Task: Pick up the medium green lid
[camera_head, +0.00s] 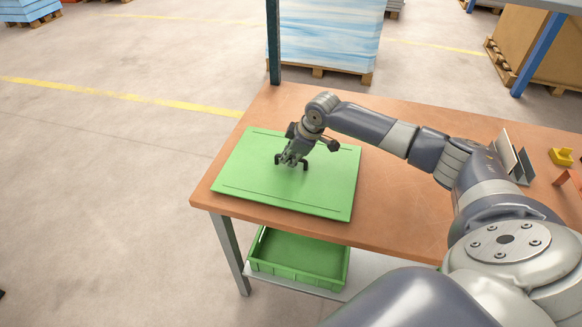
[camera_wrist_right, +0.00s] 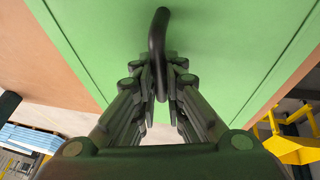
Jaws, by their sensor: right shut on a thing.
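The green lid (camera_head: 320,190) is a flat rectangular panel on the near-left part of the wooden table, with a thin dark line along two opposite edges. I cannot tell if it is raised off the tabletop. My right gripper (camera_head: 292,162) reaches down to the middle of the lid and is shut on its black handle. In the right wrist view the lid (camera_wrist_right: 90,45) fills the upper part, and the curved black handle (camera_wrist_right: 158,45) runs between the fingers of my right gripper (camera_wrist_right: 160,82). My left gripper is not in view.
The table (camera_head: 395,215) has bare room right of the lid. A green crate (camera_head: 300,255) sits on the shelf below. Upright plates (camera_head: 510,155) and a yellow part (camera_head: 561,157) stand at the right. A dark post (camera_head: 273,45) rises at the table's back left corner.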

